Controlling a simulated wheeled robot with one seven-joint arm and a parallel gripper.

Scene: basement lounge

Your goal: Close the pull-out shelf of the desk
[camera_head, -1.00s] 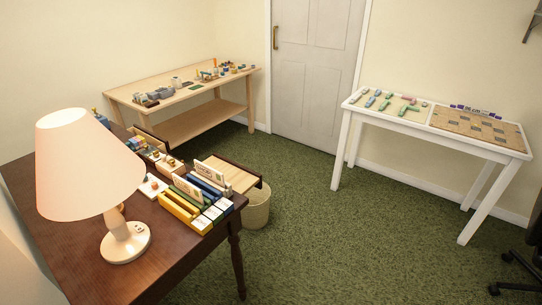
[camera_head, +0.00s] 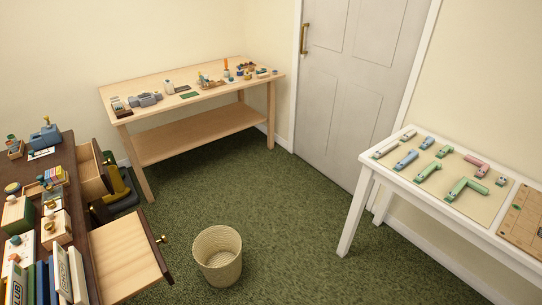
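The dark brown desk (camera_head: 82,205) stands at the left edge of the view, cut off by the frame. Its pull-out shelf (camera_head: 128,257) sticks out to the right from the desk's side. The shelf has a pale wood top, a dark front edge and a small brass knob (camera_head: 163,239). The top of the shelf looks bare. Farther along the same side, a pale-sided drawer (camera_head: 94,172) also stands out from the desk. My gripper is not in view.
A woven wastebasket (camera_head: 218,258) stands on the green carpet just right of the shelf. A dark and yellow object (camera_head: 120,190) is on the floor by the drawer. A wooden workbench (camera_head: 205,90) is at the back, a white table (camera_head: 398,180) at right. Carpet between them is clear.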

